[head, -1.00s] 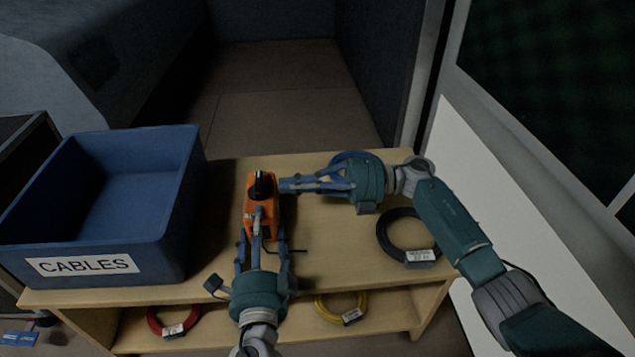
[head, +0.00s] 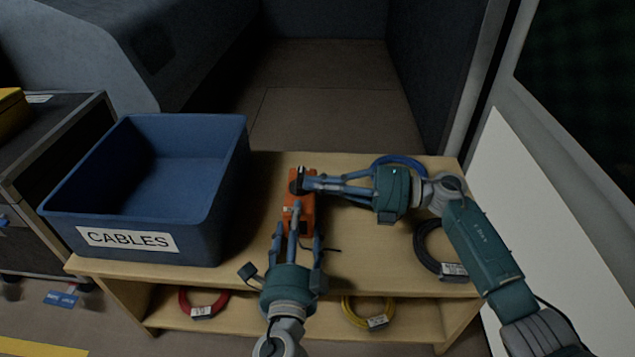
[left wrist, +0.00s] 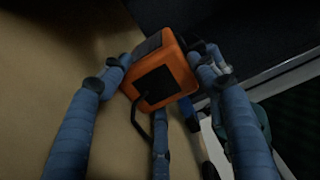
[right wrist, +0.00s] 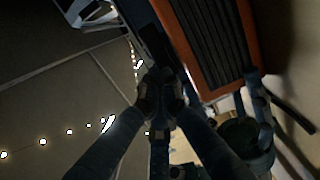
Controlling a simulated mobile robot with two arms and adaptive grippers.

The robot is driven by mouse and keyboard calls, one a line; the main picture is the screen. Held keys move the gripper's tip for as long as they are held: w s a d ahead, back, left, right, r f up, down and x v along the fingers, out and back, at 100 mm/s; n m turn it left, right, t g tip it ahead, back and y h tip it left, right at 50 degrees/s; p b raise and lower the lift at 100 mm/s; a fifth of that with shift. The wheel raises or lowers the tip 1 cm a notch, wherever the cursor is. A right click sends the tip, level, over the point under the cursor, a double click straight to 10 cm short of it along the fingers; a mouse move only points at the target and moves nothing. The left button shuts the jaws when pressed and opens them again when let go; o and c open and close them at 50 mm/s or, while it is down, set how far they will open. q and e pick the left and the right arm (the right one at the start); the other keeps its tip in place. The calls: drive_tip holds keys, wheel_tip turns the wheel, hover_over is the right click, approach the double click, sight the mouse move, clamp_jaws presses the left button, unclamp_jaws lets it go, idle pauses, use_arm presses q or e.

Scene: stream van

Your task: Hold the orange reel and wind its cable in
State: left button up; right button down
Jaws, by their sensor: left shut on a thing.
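The orange reel (head: 291,213) stands on the wooden bench top. My left gripper (head: 297,228) is shut on the reel from the near side, one finger on each side of its body; the left wrist view shows the reel (left wrist: 162,70) between the fingers. A short length of black cable (left wrist: 139,121) comes out of its near face. The black crank (head: 295,180) is at the reel's far end. My right gripper (head: 306,182) reaches in from the right, its fingertips closed together at the crank's end in the right wrist view (right wrist: 160,92). The knob itself is mostly hidden by the fingers.
A blue bin (head: 212,225) labelled CABLES stands at the left of the bench. A black coil (head: 428,250) and a blue coil (head: 420,163) lie to the right. Red (head: 190,308) and yellow (head: 352,315) coils lie on the lower shelf.

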sight(300, 190)
drive_tip(key=shift+s+m+t, duration=0.1)
drive_tip(key=shift+m+t, duration=0.5)
drive_tip(key=shift+t, duration=0.4)
drive_tip(key=shift+s, duration=0.1)
drive_tip(key=shift+s+a+r+m+t+h, duration=0.3)
drive_tip(key=shift+m+t, duration=0.2)
drive_tip(key=shift+t, duration=0.2)
drive_tip(key=shift+s+a, duration=0.45)
drive_tip(key=shift+a, duration=0.05)
drive_tip(key=shift+s+a, duration=0.2)
drive_tip(key=shift+a, duration=0.65)
